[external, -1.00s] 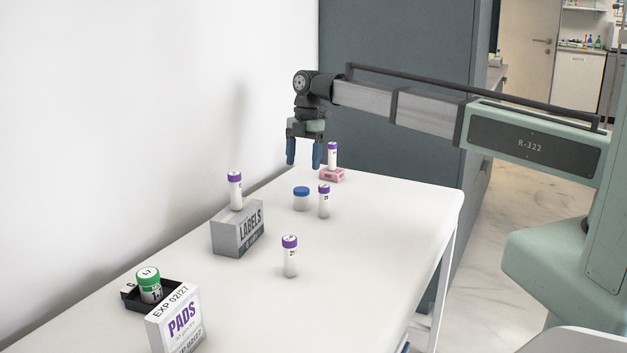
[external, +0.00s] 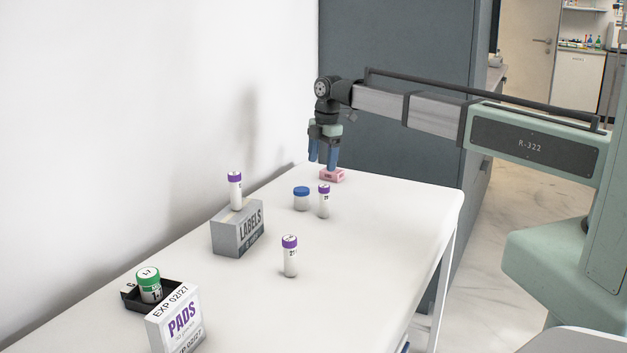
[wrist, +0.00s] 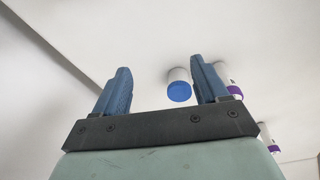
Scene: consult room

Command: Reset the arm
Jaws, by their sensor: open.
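My gripper (external: 322,163) hangs fingers down at the far end of the table, just above and in front of the pink block (external: 333,176). Its two blue fingers are apart. In the wrist view my gripper (wrist: 159,65) shows nothing held between its fingers, and the table surface lies beyond. The blue-capped jar (external: 301,199) stands nearby on the table; it also shows in the wrist view (wrist: 179,88), close to the right finger. Any vial on the pink block is hidden behind my gripper in the external view.
A purple-capped vial (external: 324,202) stands beside the jar, another (external: 290,257) nearer the front. One vial (external: 235,190) stands on the LABELS box (external: 238,232). A green-capped jar (external: 149,286) sits in a black tray (external: 177,286) behind the PADS box (external: 178,322). The table's right side is clear.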

